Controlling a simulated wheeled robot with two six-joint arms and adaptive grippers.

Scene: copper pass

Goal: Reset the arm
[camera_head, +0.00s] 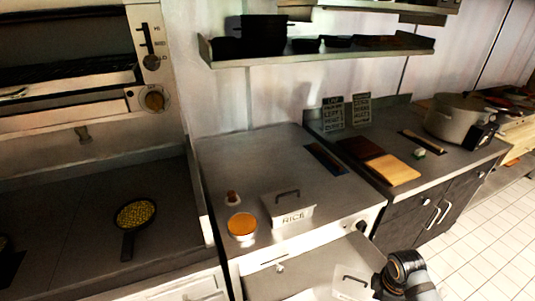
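Part of my arm (402,274), a dark rounded joint with a grey link, shows at the bottom right edge of the head view. It appears in front of the lower counter front and beside the tiled floor. No gripper fingers show, so neither gripper is in view. Nothing held can be seen.
A RICE container (289,211) and an orange-filled bowl (242,226) stand on the middle counter. A pan of yellow food (134,215) is on the left. A large pot (457,117) and wooden boards (393,169) are on the right counter. A shelf (318,50) hangs above.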

